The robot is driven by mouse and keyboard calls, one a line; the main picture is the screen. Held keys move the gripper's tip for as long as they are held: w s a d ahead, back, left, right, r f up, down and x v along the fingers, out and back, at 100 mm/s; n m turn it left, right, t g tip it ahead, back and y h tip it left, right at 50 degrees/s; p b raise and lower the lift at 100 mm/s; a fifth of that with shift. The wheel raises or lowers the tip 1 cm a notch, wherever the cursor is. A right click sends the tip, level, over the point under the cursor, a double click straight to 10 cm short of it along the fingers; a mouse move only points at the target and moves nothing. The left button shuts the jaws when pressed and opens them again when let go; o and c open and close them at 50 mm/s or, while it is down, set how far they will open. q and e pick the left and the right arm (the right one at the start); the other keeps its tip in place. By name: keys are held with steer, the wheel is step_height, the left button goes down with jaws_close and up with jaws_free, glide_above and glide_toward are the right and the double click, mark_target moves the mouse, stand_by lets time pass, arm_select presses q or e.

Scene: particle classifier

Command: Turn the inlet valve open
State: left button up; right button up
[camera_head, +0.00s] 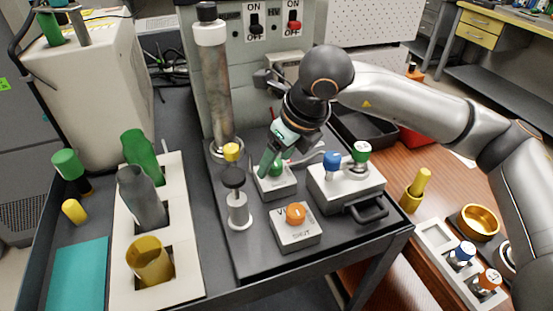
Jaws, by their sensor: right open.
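My right gripper (272,158) reaches down from the upper right. Its teal fingers are open at a small white box (277,188) with a green knob (275,168). The fingers partly cover the knob, and I cannot tell whether they touch it. The lettering on this box is too small and too hidden to read, so I cannot confirm it is the inlet valve. A similar white box (297,236) with an orange knob (295,213) stands nearer the front. My left gripper is not in view.
A black-topped metal post (237,207) stands left of the boxes, before a tall glass column (214,90). A larger white box (345,190) with blue and green caps stands to the right. A white rack (179,257) holding containers is at the left.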

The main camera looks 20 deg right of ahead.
steer(key=shift+f, duration=0.25)
jaws_close()
stand_by(0.5)
